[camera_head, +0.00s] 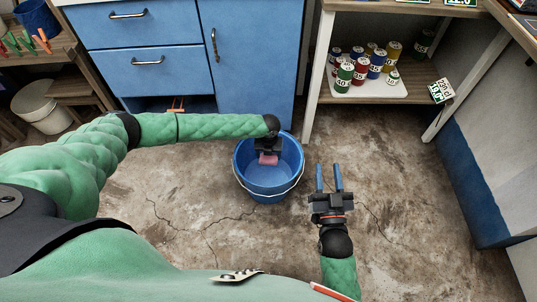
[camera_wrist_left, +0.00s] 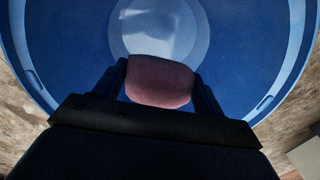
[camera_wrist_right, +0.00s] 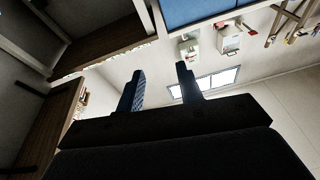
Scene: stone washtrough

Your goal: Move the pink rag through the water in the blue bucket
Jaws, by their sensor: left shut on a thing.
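The blue bucket (camera_head: 285,190) stands on the floor below the cabinet, with a wire handle lying along its near rim. Its blue inside (camera_wrist_left: 240,50) fills most of the left wrist view, with a paler round patch at the bottom. My left gripper (camera_head: 268,155) points down into the bucket. It is shut on the pink rag (camera_wrist_left: 160,82), which also shows in the head view (camera_head: 268,160). I cannot tell whether the rag touches the water. My right gripper (camera_head: 329,178) is open and empty, right of the bucket; its apart fingers show in the right wrist view (camera_wrist_right: 160,88).
The blue cabinet (camera_head: 245,60) stands close behind the bucket. A shelf at the upper right holds several coloured cans on a white tray (camera_head: 370,92). A pale bucket (camera_head: 40,105) stands at far left. The cracked floor (camera_head: 400,210) at right is clear.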

